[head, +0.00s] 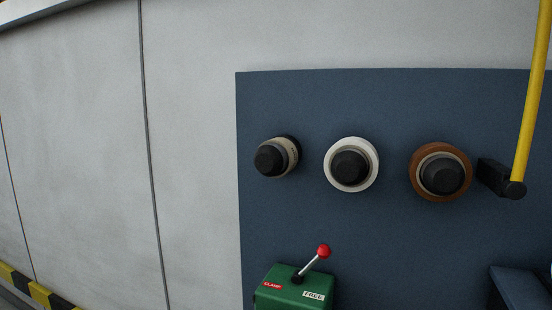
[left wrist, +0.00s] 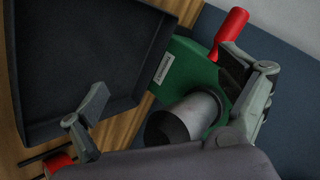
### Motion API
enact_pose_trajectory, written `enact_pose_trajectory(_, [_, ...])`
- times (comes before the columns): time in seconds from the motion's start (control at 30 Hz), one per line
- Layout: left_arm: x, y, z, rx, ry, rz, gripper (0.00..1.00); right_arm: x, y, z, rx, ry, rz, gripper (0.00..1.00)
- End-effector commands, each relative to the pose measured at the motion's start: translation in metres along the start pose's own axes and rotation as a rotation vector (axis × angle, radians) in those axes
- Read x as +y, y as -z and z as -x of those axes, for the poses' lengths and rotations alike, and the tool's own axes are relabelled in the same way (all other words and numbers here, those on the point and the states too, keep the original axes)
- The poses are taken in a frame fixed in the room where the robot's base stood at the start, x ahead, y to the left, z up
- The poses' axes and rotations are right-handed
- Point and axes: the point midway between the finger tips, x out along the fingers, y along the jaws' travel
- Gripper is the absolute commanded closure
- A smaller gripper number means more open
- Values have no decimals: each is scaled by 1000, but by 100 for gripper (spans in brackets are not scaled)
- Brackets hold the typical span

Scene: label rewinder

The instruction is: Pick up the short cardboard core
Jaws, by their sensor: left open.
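In the head view, a short beige ring (head: 288,154), which looks like a cardboard core, sits around the left black spindle (head: 269,161). A white ring (head: 334,165) is around the middle spindle, and a brown roll with a pale inner ring (head: 416,172) is around the right one. My left gripper (left wrist: 172,108) shows only in the left wrist view, with its fingers wide apart. A grey cylinder (left wrist: 185,117) on a green housing (left wrist: 188,65) appears between the fingers; I cannot tell how close it is. My right gripper is not in view.
The spindles stand out from a blue panel (head: 330,105). Below is a green clamp box (head: 285,292) with a red-knobbed lever (head: 322,251). A yellow bar (head: 530,105) stands at right. The left wrist view shows a dark tray (left wrist: 85,65) on wood and a red handle (left wrist: 230,30).

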Motion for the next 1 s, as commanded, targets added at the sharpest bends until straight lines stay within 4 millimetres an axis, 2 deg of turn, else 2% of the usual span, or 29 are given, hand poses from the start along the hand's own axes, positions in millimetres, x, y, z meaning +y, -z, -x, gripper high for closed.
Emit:
enact_pose_trajectory(0.03, [-29,22,4,39,55,-132,5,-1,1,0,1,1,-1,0])
enact_pose_trajectory(0.27, [-124,102,33,119,275,-730,5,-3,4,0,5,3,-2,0])
enact_pose_trajectory(0.4, [-177,146,64,96,426,-1097,5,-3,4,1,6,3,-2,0])
enact_pose_trajectory(0.6, [-244,196,121,-40,630,-1593,5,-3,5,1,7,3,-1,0])
enact_pose_trajectory(0.8, [-288,227,172,-222,764,-1947,5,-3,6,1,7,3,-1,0])
enact_pose_trajectory(0.9, [-300,234,188,-284,794,-2041,5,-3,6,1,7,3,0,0])
enact_pose_trajectory(1.0, [-306,238,194,-315,807,-2086,5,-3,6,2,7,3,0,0])
